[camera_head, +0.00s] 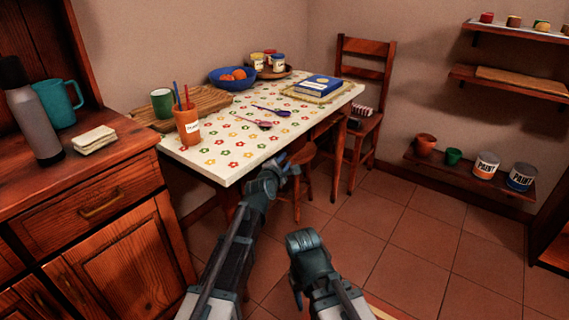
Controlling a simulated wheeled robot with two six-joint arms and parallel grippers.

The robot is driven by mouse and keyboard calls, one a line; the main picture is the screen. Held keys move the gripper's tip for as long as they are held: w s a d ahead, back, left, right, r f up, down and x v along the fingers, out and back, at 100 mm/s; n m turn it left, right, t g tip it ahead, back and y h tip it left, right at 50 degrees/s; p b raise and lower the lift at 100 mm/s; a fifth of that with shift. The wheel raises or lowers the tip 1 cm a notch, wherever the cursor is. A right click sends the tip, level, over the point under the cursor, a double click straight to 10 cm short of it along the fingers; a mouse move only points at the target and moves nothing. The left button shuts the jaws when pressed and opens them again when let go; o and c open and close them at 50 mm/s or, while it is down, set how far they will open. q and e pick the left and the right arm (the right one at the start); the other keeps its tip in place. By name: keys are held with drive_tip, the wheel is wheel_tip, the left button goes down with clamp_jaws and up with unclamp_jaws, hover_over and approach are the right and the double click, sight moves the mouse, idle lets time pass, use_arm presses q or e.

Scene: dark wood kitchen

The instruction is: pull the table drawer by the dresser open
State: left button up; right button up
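The table (222,171) has a white top with a flower pattern and stands at the right of the dresser (120,155). The table's front side below the top is in shadow and partly behind my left arm. I cannot make out a table drawer or its handle there. My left gripper (296,160) is at the table's front edge, just below the top. Whether it touches anything, and whether its fingers are open, is too small and dark to tell. My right arm (310,262) is low in front of the table, apart from it; its fingers cannot be made out.
The dresser has its own drawer with a handle (103,203). A stool (303,170) stands close to my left gripper, partly under the table. A chair (365,90) is at the table's far right end. The tiled floor (420,240) at right is clear.

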use_arm(q)
drive_tip(key=shift+w, duration=0.1)
clamp_jaws()
idle(1.5)
